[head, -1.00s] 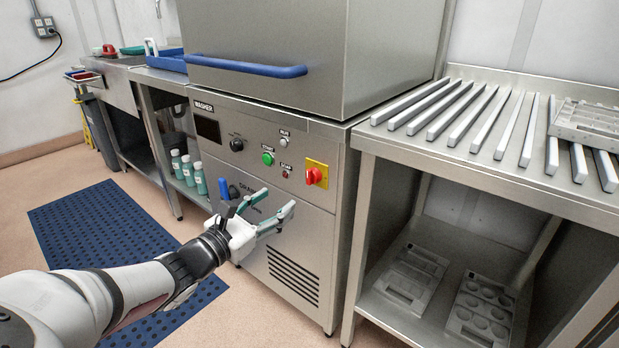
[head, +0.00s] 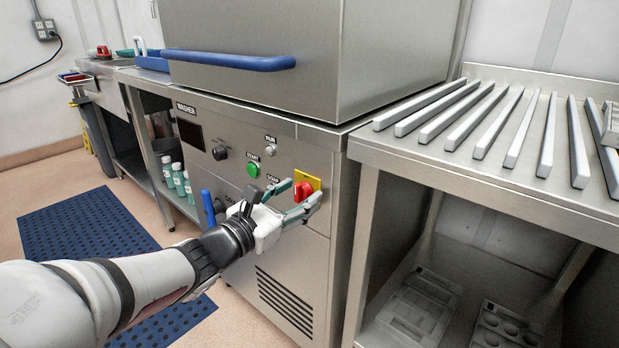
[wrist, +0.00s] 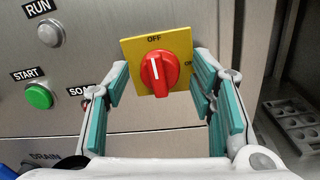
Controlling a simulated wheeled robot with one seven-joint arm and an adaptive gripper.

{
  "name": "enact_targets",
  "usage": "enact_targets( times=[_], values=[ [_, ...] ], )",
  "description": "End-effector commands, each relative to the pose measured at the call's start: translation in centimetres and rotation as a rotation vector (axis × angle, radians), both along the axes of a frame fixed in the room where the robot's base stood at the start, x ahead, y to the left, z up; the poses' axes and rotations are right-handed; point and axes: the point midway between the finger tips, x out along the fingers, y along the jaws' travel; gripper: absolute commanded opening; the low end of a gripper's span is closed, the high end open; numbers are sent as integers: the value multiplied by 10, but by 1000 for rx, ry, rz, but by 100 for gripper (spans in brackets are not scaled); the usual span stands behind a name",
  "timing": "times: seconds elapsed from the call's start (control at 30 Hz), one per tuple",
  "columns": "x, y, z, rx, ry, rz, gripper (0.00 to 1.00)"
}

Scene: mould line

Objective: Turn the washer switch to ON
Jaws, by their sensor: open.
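The washer switch is a red rotary knob (wrist: 160,74) on a yellow plate (wrist: 180,44), on the washer's steel front panel. Its white mark points up at OFF; an ON label shows at the plate's right edge. In the head view the red knob (head: 302,191) is partly hidden behind my gripper (head: 300,197). My gripper is open in front of the panel. In the wrist view its teal-padded fingers (wrist: 158,100) stand to the left and right of the knob, with clear space between them and it.
A green START button (wrist: 39,96) and a grey RUN button (wrist: 51,33) sit left of the switch. A blue handle (head: 208,208) sticks out near my gripper. The washer hood has a blue bar handle (head: 230,61). A steel table (head: 480,178) stands to the right.

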Motion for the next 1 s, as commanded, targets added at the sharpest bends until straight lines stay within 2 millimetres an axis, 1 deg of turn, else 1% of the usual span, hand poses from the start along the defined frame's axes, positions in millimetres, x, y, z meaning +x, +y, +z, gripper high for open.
enact_targets(
  times=[0.1,0.13,0.33,0.67,0.87,1.0],
  values=[
    [0,0,0,0,0,0,50],
    [0,0,0,0,0,0,48],
    [0,0,0,0,0,0,3],
    [0,0,0,20,-16,0,2],
    [-1,-1,1,92,-73,-2,2],
    [0,-1,1,176,-138,-2,2]
  ],
)
